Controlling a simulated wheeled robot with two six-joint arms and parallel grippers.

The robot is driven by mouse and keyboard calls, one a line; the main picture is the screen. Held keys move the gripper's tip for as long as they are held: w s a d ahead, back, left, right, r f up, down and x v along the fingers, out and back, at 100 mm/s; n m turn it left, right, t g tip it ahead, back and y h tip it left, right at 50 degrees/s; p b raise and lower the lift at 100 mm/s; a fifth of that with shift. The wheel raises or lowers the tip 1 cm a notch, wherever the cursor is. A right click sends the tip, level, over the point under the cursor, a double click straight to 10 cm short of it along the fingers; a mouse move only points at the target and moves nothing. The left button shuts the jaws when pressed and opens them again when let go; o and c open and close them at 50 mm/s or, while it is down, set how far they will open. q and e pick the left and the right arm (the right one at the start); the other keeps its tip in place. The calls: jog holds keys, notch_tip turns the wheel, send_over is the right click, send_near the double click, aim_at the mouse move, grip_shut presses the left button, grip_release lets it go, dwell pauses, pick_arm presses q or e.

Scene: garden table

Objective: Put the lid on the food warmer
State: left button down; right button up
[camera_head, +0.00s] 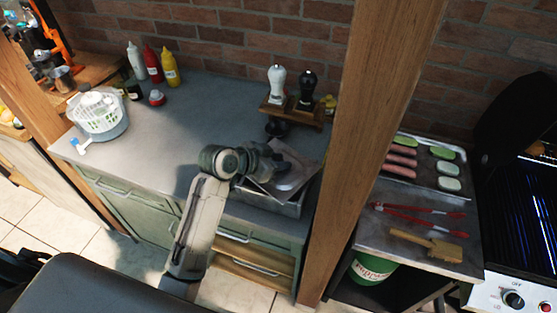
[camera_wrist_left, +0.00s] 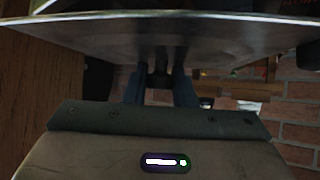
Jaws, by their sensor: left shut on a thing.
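The food warmer (camera_head: 291,208) is a grey metal box on the counter, just left of the wooden post. The silvery lid (camera_head: 297,172) is tilted over it, and I cannot tell whether they touch. My left gripper (camera_head: 272,163) is shut on the lid at its left side in the head view. In the left wrist view the lid (camera_wrist_left: 160,35) spreads as a wide metal sheet across the top, with the fingers (camera_wrist_left: 159,80) reaching up to its underside. The exact grip point is dark there. The warmer's opening is mostly hidden by the lid. My right gripper is out of view.
A wooden post (camera_head: 362,140) stands close right of the warmer. A rack with white and black mills (camera_head: 290,110) is behind it. Sauce bottles (camera_head: 153,64) and a salad spinner (camera_head: 97,115) stand at left. The counter's middle (camera_head: 195,115) is clear.

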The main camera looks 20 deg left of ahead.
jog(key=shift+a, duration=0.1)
pick_arm(q)
jog(key=shift+f, duration=0.4)
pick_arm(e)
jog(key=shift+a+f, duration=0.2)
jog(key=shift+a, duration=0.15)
pick_arm(q)
jog(key=shift+f, duration=0.15)
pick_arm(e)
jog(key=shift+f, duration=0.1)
pick_arm(q)
jog(key=c, duration=1.2)
grip_release()
jog(key=shift+o, duration=0.4)
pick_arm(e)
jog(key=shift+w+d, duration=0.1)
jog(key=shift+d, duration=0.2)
pick_arm(q)
jog(key=shift+b, duration=0.3)
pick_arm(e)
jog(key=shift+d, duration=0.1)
